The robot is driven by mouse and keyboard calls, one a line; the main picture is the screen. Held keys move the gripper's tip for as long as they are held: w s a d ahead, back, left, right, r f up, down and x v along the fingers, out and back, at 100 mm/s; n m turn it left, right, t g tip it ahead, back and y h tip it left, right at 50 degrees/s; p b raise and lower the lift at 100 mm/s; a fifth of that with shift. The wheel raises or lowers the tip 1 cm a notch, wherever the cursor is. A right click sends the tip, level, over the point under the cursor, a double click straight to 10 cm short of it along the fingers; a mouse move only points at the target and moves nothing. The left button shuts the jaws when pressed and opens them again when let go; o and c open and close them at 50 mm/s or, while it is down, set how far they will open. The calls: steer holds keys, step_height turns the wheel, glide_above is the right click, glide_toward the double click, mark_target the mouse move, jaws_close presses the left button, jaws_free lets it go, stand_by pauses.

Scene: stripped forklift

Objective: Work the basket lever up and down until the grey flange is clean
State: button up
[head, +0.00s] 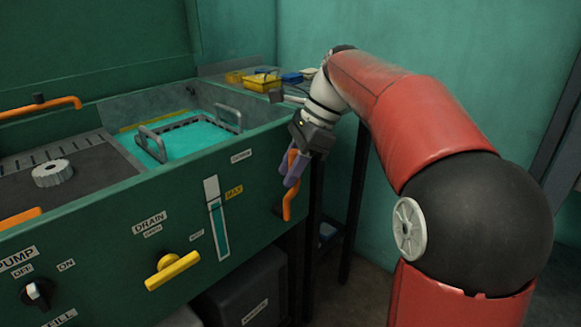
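The orange basket lever (288,206) is on the right end of the green washer's front panel and stands roughly upright. My gripper (292,176) is at its upper part, with its purple fingers overlapping the lever. Orange shows above and below the fingers; I cannot tell whether they are closed on it. The basket (187,124) has a dark frame and two grey loop handles. It sits in the tank among turquoise liquid (200,142).
The green washer panel (120,255) carries a yellow drain handle (172,270), a pump knob (37,293) and a level gauge (217,218). Yellow and blue bins (262,82) stand on a shelf behind. Dark legs (355,200) stand close by my gripper. Open floor lies to the right.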

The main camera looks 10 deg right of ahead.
steer(key=shift+o, duration=0.9)
steer(key=p+v, duration=0.1)
steer(key=v, duration=0.6)
steer(key=shift+r, duration=0.35)
steer(key=shift+d, duration=0.1)
